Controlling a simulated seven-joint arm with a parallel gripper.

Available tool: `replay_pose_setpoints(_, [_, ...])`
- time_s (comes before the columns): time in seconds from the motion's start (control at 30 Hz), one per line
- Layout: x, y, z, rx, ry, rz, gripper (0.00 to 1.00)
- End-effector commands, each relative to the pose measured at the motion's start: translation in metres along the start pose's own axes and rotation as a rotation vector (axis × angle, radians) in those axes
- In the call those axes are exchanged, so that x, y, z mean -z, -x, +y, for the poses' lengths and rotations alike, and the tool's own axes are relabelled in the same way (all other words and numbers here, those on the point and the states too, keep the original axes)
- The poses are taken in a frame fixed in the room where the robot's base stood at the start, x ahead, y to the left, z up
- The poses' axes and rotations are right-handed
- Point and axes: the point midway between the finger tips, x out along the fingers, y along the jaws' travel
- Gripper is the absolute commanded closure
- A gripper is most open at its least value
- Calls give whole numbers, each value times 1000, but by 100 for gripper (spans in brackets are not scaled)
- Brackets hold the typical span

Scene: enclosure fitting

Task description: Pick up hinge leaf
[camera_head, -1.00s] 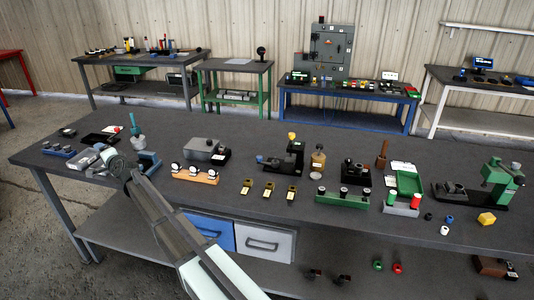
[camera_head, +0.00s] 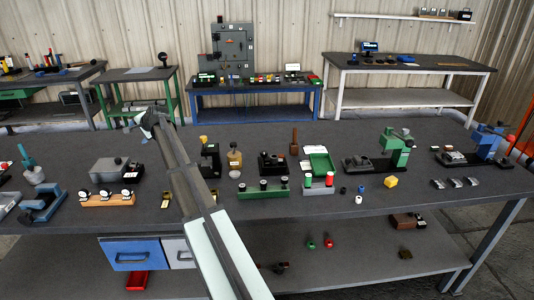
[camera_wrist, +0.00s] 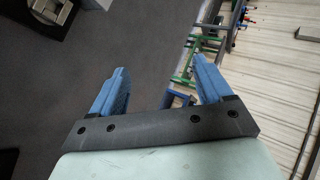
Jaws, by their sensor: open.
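My gripper (camera_head: 142,120) is at the far end of my arm, over the back part of the long dark bench. In the wrist view its two blue fingers (camera_wrist: 159,75) are wide apart with nothing between them. Three small silver-grey bent pieces lie in a row at the bench's right, the middle one (camera_head: 455,183) among them; they may be hinge leaves, but they are too small to be sure. My gripper is far to their left. A small brass-coloured piece (camera_head: 165,200) lies by my arm, which hides part of its row.
The bench (camera_head: 300,215) holds a green fixture (camera_head: 395,146), a blue-and-grey fixture (camera_head: 488,141), a green block with black knobs (camera_head: 263,190), a wooden gauge rack (camera_head: 108,200) and a yellow block (camera_head: 391,181). Bare surface lies along its back right.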

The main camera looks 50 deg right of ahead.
Motion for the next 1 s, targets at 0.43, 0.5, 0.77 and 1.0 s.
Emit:
replay_pose_setpoints(0.43, [216,136,111,-297,-161,115,21])
replay_pose_setpoints(0.5, [244,164,130,-342,-195,133,21])
replay_pose_setpoints(0.77, [334,274,209,-513,-338,199,21])
replay_pose_setpoints(1.0, [394,386,288,-662,-497,259,21])
